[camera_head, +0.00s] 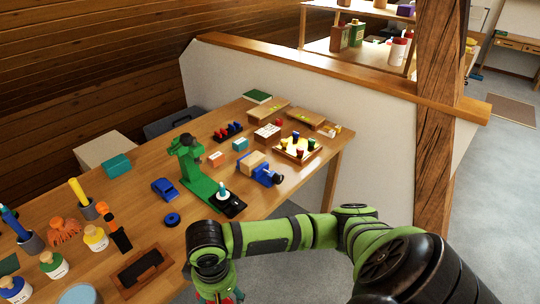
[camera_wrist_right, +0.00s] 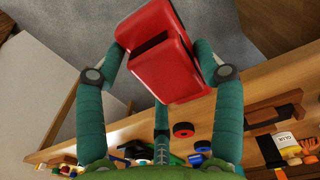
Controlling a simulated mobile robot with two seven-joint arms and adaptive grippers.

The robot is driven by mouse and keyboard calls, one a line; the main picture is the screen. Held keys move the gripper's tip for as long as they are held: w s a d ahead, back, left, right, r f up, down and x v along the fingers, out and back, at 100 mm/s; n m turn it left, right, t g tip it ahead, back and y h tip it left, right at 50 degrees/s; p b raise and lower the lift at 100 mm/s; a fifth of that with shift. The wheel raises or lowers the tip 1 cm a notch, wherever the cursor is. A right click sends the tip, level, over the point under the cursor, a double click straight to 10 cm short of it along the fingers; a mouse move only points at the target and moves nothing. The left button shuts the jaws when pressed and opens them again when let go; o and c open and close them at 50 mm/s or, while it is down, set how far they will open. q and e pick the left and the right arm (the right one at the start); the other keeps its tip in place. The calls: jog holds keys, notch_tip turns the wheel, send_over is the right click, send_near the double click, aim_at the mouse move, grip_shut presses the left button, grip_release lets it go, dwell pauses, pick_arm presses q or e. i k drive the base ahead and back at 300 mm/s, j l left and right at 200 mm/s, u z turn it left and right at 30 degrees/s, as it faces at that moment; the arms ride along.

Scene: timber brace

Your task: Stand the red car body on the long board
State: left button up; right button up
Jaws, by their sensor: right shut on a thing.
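The red car body (camera_wrist_right: 165,55) is held between the teal fingers of my right gripper (camera_wrist_right: 160,62) in the right wrist view, a dark slot showing in its face. It hangs tilted, with grey floor behind it and the table edge below it in the picture. In the head view my right gripper (camera_head: 222,296) is at the bottom edge, just off the table's front edge, mostly cut off, with a bit of red showing. I cannot tell which piece is the long board; flat wooden pieces (camera_head: 268,110) lie at the table's back. My left gripper is not in view.
The wooden table (camera_head: 140,210) carries a green drill press (camera_head: 190,165), a blue car body (camera_head: 165,188), a blue wheel (camera_head: 172,219), a dark wooden tray (camera_head: 142,272) and several bottles. A timber post (camera_head: 436,130) stands at the right. A red wheel (camera_wrist_right: 183,130) shows in the wrist view.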

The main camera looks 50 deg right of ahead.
aim_at(268, 106)
jog(key=l+u, duration=0.15)
jog(key=l, duration=0.8)
jog(key=k+l+u, duration=0.15)
jog(key=l, duration=0.8)
